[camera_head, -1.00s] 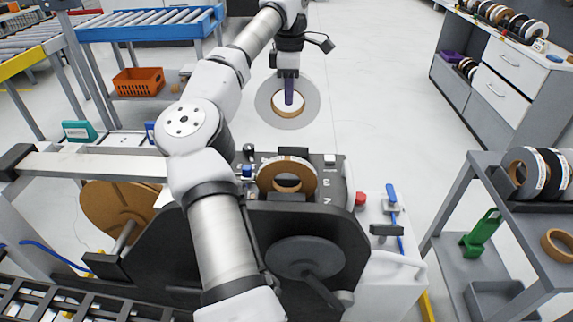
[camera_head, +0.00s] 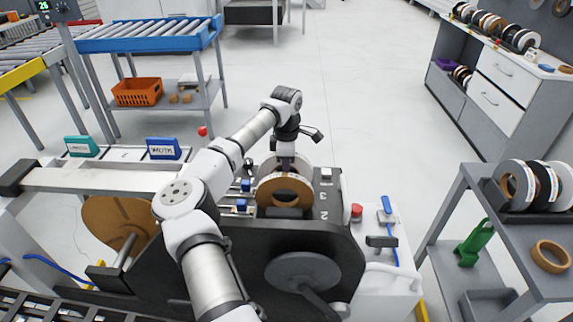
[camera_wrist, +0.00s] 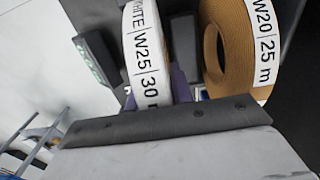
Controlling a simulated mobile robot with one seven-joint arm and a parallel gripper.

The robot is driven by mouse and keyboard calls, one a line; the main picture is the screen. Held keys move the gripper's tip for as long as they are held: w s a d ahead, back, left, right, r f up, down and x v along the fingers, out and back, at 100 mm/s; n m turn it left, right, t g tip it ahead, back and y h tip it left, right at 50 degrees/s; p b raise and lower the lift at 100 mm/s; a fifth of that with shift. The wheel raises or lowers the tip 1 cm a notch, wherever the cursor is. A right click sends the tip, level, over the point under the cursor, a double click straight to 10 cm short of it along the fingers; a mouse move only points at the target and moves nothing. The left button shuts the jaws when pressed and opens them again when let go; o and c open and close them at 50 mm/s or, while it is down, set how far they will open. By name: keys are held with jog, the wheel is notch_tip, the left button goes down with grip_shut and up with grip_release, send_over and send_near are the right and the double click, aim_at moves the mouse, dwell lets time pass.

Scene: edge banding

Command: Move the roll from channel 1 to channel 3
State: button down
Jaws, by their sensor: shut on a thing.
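My gripper (camera_wrist: 143,55) is shut on a white-banded roll (camera_wrist: 147,70), whose label reads WHITE W25 30 m. In the head view my gripper (camera_head: 288,160) is low over the far part of the black machine's roll bed, with the held roll (camera_head: 301,160) upright and partly hidden behind a brown roll (camera_head: 268,189). The brown roll stands upright in a nearer channel and reads W20 25 m in the wrist view (camera_wrist: 222,50). Channel numbers 3 (camera_head: 323,197) and 2 (camera_head: 323,215) show on the right edge. Whether the held roll touches the channel floor cannot be told.
Blue clamps (camera_head: 242,206) lie left of the rolls. A cart (camera_head: 530,212) with more rolls is at the right. Open floor lies behind the machine.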

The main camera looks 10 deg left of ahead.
jog(key=shift+f, duration=0.3)
jog(key=shift+f, duration=0.35)
jog(key=c, duration=1.2)
grip_release()
jog(key=shift+c, duration=0.2)
notch_tip(320, 180, up, 13)
jog(key=b, duration=0.3)
jog(key=shift+f, duration=0.15)
jog(key=shift+f, duration=0.1)
